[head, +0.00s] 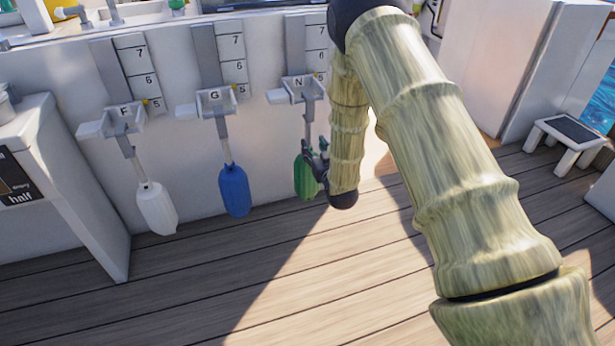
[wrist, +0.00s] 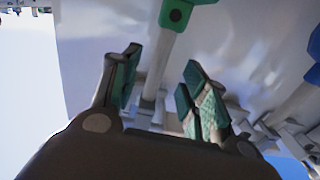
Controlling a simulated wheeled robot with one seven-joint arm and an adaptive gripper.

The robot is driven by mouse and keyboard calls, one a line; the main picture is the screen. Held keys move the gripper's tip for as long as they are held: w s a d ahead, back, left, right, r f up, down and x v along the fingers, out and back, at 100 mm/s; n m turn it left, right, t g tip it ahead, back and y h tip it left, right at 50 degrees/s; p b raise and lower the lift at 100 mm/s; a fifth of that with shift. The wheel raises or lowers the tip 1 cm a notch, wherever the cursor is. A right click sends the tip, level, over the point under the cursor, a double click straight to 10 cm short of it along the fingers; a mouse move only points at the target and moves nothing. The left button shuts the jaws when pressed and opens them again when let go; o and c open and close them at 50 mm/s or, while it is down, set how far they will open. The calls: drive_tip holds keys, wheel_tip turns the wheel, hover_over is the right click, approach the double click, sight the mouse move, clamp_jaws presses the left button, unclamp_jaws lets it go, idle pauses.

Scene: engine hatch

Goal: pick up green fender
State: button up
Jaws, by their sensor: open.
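The green fender (head: 303,178) hangs upright against the white wall below the bracket marked N (head: 298,88). My gripper (head: 318,165) is beside its right side in the head view, covering part of that edge. In the wrist view my gripper (wrist: 160,75) is open, with its two fingers apart. The end of the green fender (wrist: 186,12) shows at the top, beyond the fingertips. Its pale strap (wrist: 158,65) runs down between the fingers in the picture; whether it lies at their depth I cannot tell.
A blue fender (head: 234,190) hangs below bracket G (head: 214,100), and a white fender (head: 156,207) below bracket F (head: 124,120). A small stool (head: 568,140) stands at the right. The plank deck (head: 250,290) in front is clear.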

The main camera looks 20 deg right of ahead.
sight(309, 139)
drive_tip(key=shift+w, duration=0.85)
drive_tip(key=w+b, duration=0.3)
drive_tip(key=shift+a+f, duration=0.15)
drive_tip(key=shift+f, duration=0.2)
drive_tip(key=shift+w+r+b, duration=0.2)
drive_tip(key=shift+w+b, duration=0.3)
drive_tip(key=shift+w, duration=0.5)
clamp_jaws()
